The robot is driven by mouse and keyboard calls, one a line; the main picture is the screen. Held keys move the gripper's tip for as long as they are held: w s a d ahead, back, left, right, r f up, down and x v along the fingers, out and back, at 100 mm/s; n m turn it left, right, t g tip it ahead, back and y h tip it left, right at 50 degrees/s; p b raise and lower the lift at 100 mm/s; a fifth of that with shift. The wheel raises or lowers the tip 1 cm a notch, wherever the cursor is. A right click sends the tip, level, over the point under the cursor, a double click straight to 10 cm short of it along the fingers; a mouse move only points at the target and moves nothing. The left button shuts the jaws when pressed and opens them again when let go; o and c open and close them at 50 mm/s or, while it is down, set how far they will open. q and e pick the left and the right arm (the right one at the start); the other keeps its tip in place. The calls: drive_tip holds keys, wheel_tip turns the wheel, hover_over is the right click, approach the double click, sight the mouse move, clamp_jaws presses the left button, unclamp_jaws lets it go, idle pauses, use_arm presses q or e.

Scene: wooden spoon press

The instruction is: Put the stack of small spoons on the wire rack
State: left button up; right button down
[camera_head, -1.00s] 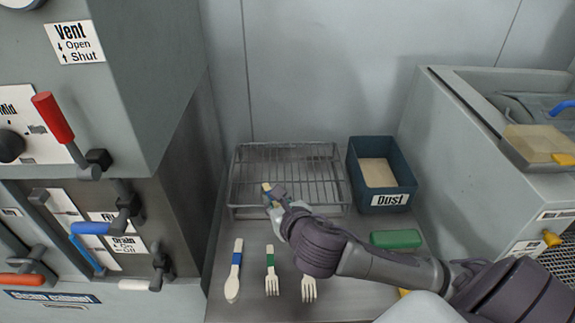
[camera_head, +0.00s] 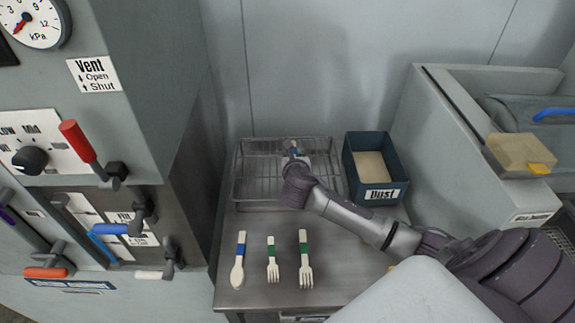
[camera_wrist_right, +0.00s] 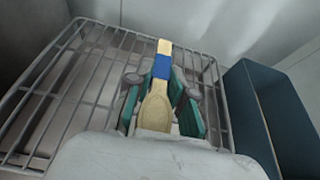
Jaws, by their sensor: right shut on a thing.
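My right gripper (camera_head: 294,152) is over the wire rack (camera_head: 246,142), toward its back right part. In the right wrist view the gripper (camera_wrist_right: 161,88) is shut on a pale wooden spoon (camera_wrist_right: 155,108) with a blue band, held between green finger pads. The handle points away and the bowl lies toward my palm. Only the top spoon shows, so I cannot tell how many lie beneath it. The rack's bars (camera_wrist_right: 60,90) show below and to the left; whether the spoon touches them is unclear. My left gripper is not in view.
On the counter's front lie a blue-banded spoon (camera_head: 238,262) and two green-banded forks (camera_head: 272,262), (camera_head: 304,262). The dark blue Dust bin (camera_head: 381,193) stands close to the rack's right side. A control cabinet (camera_head: 110,140) is at the left. The rack's left half is bare.

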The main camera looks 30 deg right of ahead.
drive_tip(key=shift+w+a+f, duration=0.45)
drive_tip(key=shift+w+f, duration=0.05)
drive_tip(key=shift+w, duration=0.25)
drive_tip(key=shift+f, duration=2.1)
drive_tip(key=c, duration=1)
unclamp_jaws()
drive_tip(key=v, duration=1.2)
